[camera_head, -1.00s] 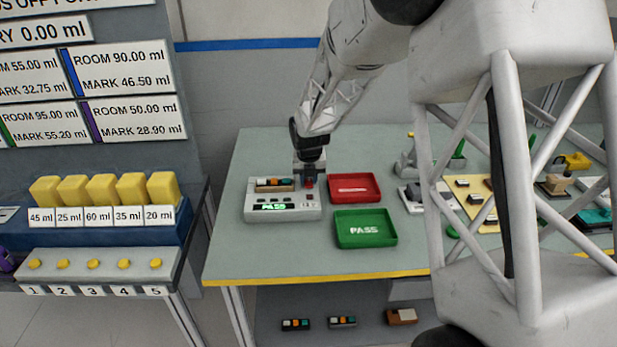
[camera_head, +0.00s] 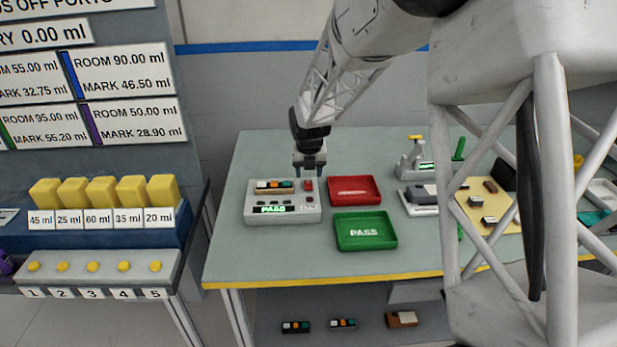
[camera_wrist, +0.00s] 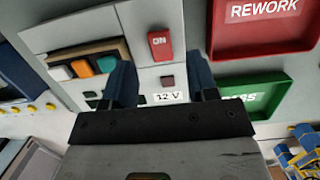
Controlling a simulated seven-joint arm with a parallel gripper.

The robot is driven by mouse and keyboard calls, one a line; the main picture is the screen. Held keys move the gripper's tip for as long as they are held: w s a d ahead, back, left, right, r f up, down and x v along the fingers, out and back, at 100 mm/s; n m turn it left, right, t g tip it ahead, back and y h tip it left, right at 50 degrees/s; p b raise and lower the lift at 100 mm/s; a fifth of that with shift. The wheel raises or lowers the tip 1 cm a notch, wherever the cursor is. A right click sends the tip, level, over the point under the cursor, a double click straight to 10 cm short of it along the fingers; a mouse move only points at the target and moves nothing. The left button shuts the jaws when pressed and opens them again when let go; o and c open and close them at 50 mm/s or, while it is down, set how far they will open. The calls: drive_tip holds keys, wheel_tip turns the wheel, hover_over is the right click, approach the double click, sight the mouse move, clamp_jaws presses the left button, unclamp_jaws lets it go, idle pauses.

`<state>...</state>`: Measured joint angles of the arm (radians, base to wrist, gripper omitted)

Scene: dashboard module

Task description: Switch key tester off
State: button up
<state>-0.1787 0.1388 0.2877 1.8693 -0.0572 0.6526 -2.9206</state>
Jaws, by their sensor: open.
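The key tester (camera_head: 262,217) is a light grey box on the grey-green table, with a lit green PASS display (camera_head: 273,209). A key module with white, orange and dark teal buttons (camera_head: 274,186) sits in its upper recess. A red switch (camera_head: 308,185) is at its upper right; in the wrist view the red switch (camera_wrist: 159,45) reads ON. A small dark button (camera_wrist: 167,82) and a 12 V label lie below it. My gripper (camera_head: 310,172) is above the tester's upper right corner, near the red switch. In the wrist view its blue fingers (camera_wrist: 164,85) are apart and empty.
A red REWORK tray (camera_head: 354,199) and a green PASS tray (camera_head: 365,244) stand just right of the tester. Several modules (camera_head: 343,323) lie on the shelf below. Other devices stand farther right, partly hidden by my arm. The table's front left is clear.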

sight(309, 188)
drive_tip(key=shift+s+r, duration=0.2)
drive_tip(key=shift+r, duration=0.75)
drive_tip(key=shift+s+r, duration=0.2)
drive_tip(key=shift+r, duration=0.75)
drive_tip(key=s+d+r+m, duration=0.35)
drive_tip(key=s+m, duration=0.25)
drive_tip(key=s, duration=0.2)
drive_tip(key=s+d+r+m, duration=0.3)
drive_tip(key=s+r+m, duration=0.1)
drive_tip(key=s+m, duration=0.3)
drive_tip(key=s+d+r+m, duration=0.35)
drive_tip(key=s+m, duration=0.25)
drive_tip(key=s, duration=0.2)
drive_tip(key=s+d+m, duration=0.3)
drive_tip(key=s+m, duration=1.4)
drive_tip(key=s, duration=0.5)
drive_tip(key=shift+d+f, duration=0.2)
